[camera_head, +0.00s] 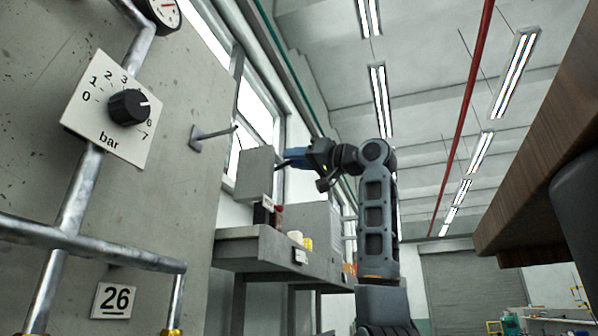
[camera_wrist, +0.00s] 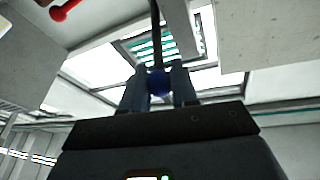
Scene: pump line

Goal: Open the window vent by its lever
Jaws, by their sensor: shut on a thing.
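In the wrist view my gripper (camera_wrist: 157,85) is shut on the blue ball knob (camera_wrist: 158,83) of a dark lever. The lever's rod (camera_wrist: 156,35) runs from the knob toward the top of the picture. Behind it is a framed window vent (camera_wrist: 190,40) with teal stripes showing through it; I cannot tell how far it stands open. In the head view my gripper (camera_head: 288,160) is at the end of my raised arm, near the window wall. The knob is too small to make out clearly there.
A grey box (camera_head: 255,172) stands beside my gripper, above a grey shelf (camera_head: 262,248) with small containers. A concrete panel with a pressure dial (camera_head: 128,106) and pipes fills the left. A wooden edge (camera_head: 535,150) juts in at right. A red-ended handle (camera_wrist: 63,12) shows in the wrist view.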

